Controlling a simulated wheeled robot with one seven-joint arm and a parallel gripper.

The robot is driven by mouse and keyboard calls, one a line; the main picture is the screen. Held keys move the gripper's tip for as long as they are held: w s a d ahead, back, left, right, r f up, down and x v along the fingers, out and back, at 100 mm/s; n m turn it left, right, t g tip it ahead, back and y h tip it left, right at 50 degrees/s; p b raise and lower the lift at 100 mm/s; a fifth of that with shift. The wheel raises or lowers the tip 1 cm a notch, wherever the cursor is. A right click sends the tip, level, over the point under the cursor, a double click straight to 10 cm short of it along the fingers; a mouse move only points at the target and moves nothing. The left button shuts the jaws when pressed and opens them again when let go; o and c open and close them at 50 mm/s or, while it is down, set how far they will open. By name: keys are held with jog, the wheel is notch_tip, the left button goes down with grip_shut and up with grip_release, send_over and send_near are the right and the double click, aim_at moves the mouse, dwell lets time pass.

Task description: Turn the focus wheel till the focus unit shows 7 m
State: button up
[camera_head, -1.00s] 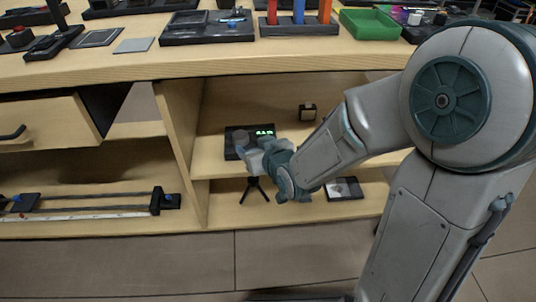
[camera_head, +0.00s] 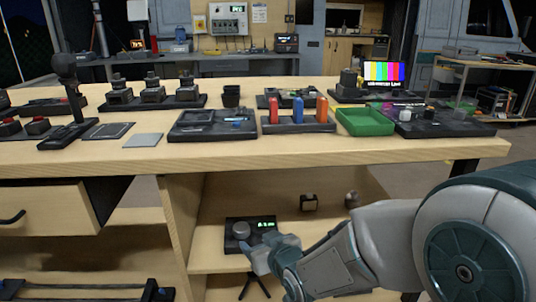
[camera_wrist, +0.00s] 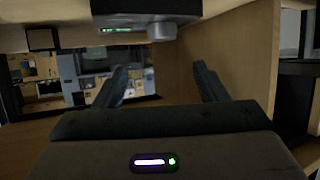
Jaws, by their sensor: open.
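The focus unit (camera_head: 232,243) is a dark box on the upper shelf below the worktop. Its grey round focus wheel (camera_head: 241,229) is on its left part, with a lit green display (camera_head: 266,225) to the right; the digits are too small to read surely. My gripper (camera_head: 258,251) is in front of the unit's lower edge and hides part of it. In the wrist view the wheel (camera_wrist: 161,32) and the unit (camera_wrist: 140,14) show at the top. There my gripper (camera_wrist: 160,66) is open and empty, its fingers apart on either side below the wheel, not touching it.
A wooden divider (camera_head: 185,225) stands close left of the unit. A small dark item (camera_head: 309,202) and another item (camera_head: 351,200) are farther right on the shelf. The worktop (camera_head: 280,153) overhangs above, bearing several devices and a green tray (camera_head: 364,121).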

jog(key=s+d+r+m+g+h+p, duration=0.2)
jog(key=s+d+r+p, duration=0.3)
jog(key=r+p, duration=0.6)
jog(key=s+d+r+m+g+h+p, duration=0.2)
jog(key=s+d+r+g+p, duration=0.2)
jog(key=r+p, duration=0.8)
jog(key=s+d+r+m+g+h+p, duration=0.1)
jog(key=s+d+r+g+h+p, duration=0.1)
jog(key=s+d+r+p, duration=0.6)
notch_tip(320, 180, up, 8)
jog(key=s+g+p, duration=0.1)
jog(key=p, duration=0.3)
jog(key=shift+s+d+m, duration=0.15)
jog(key=shift+s+m, duration=0.1)
jog(key=shift+m, duration=0.15)
jog(key=shift+f, duration=0.15)
